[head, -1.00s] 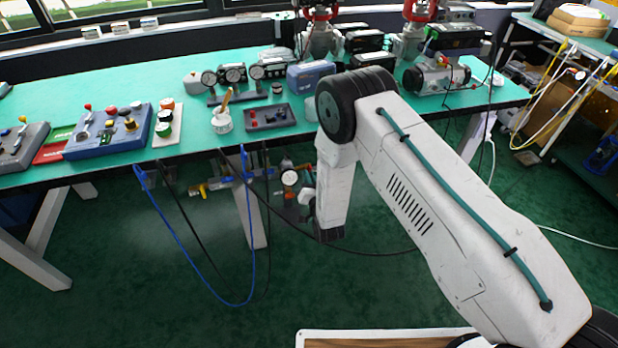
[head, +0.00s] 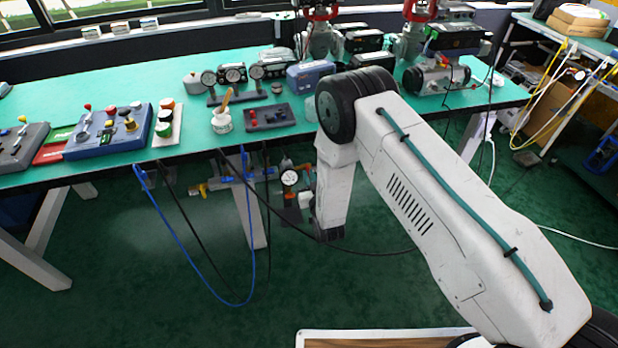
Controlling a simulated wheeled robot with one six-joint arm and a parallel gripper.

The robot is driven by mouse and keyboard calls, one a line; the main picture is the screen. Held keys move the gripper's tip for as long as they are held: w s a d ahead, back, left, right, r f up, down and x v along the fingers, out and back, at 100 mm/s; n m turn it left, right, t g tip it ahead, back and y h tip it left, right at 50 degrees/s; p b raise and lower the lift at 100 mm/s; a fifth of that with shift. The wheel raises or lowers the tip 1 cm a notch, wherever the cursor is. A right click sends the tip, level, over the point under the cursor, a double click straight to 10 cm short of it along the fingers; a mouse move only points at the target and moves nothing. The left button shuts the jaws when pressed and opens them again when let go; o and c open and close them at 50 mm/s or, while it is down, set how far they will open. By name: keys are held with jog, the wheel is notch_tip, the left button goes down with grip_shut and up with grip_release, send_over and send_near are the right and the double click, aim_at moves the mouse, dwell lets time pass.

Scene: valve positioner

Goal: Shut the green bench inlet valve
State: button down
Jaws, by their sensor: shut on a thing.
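My gripper (head: 291,207) is small and dark in the head view, low under the front edge of the bench, at the end of my downward-reaching arm. It is shut on a small part among the pipe fittings, apparently the valve handle. The grip itself is too small and too much in shadow to make out. A white round gauge (head: 289,177) sits just above the gripper. A blue manifold (head: 238,181) and a yellow fitting (head: 198,189) lie to its left. I cannot clearly see the green valve body or its handle angle.
The green-topped bench (head: 120,85) runs above the fittings, with control boxes and gauges on it. A blue hose (head: 214,296) and black hoses hang in front of the bench legs. Faint pale haze shows left of the fittings. The green floor at the lower left is clear.

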jog(key=c, duration=1.5)
grip_release()
jog(key=shift+s, duration=0.15)
jog(key=v, duration=0.7)
jog(key=shift+s+d, duration=0.1)
jog(key=shift+s, duration=0.2)
